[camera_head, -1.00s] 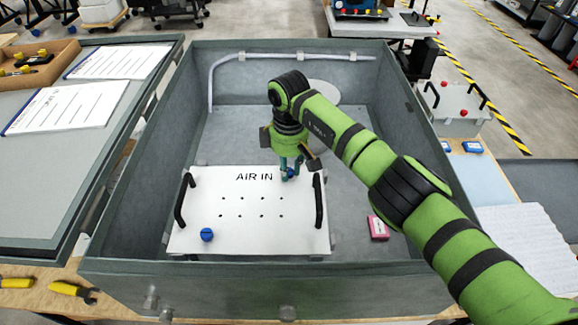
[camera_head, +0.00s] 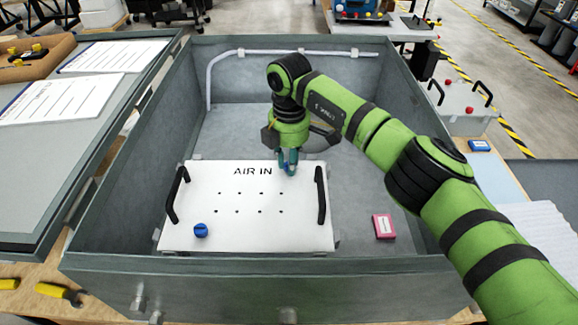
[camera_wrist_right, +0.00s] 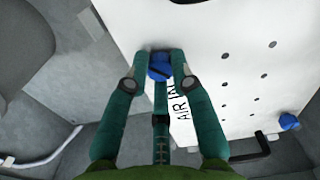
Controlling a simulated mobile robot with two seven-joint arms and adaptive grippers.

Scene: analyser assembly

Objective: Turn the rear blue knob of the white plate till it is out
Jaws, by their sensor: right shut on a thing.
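The white plate (camera_head: 215,238) lies in the grey box, with the words AIR IN, several small holes and a black handle at each side. My right gripper (camera_head: 288,168) points down at the plate's rear edge, right of the lettering. In the right wrist view its two teal fingers (camera_wrist_right: 160,62) are shut on the rear blue knob (camera_wrist_right: 159,71), one on each side. The fingers mostly hide this knob in the head view. The front blue knob (camera_head: 200,230) sits at the plate's front left and also shows in the right wrist view (camera_wrist_right: 289,121). My left gripper is not in view.
The box walls (camera_head: 120,170) surround the plate. A pink box (camera_head: 384,226) lies on the box floor right of the plate. A pale pipe (camera_head: 270,53) runs along the back wall. The floor behind the plate is mostly clear.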

